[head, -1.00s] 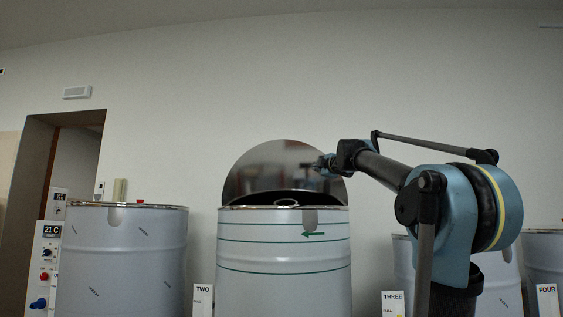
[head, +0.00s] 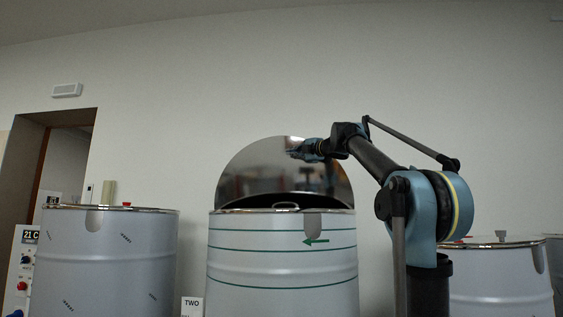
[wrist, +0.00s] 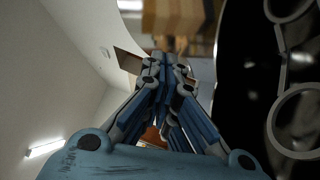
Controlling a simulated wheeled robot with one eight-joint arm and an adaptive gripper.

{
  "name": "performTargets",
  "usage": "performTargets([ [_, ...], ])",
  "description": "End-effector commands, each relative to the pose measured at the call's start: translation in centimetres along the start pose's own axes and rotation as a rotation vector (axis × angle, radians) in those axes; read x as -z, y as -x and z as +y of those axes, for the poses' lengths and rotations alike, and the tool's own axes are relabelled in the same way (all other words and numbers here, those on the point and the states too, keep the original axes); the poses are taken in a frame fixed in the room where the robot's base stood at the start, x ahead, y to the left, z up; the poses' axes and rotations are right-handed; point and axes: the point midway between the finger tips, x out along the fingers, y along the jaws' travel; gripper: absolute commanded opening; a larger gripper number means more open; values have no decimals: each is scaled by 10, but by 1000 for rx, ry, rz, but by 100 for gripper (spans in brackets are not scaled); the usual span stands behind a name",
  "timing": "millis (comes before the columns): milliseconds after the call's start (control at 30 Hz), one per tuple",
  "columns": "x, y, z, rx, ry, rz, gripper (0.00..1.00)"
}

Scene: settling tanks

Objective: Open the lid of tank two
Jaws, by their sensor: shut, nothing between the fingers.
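Tank two (head: 265,262) is a grey drum with green stripes and a green arrow, in the middle of the head view beside a sign reading TWO (head: 192,303). Its round shiny lid (head: 255,170) stands raised at the back of the rim, its face toward me. My gripper (head: 293,152) is shut and empty, in front of the lid's upper right part in the head view. I cannot tell whether it touches the lid. In the wrist view my gripper's fingers (wrist: 168,62) are together, with a dark shiny surface at the right.
A closed-looking tank (head: 105,262) stands at the left, by a control panel (head: 27,262). Another tank (head: 498,280) stands at the right, partly behind my arm. A doorway (head: 65,160) opens at the far left.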

Motion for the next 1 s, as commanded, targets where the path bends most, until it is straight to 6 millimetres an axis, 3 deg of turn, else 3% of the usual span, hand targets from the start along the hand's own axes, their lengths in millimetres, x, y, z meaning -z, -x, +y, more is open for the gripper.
performTargets([
  [267, 0, -16, 0, 0, 2, 3, 0],
  [867, -1, -100, 0, 1, 1, 2, 0],
  [1000, -11, -110, 0, 1, 2, -1, 0],
])
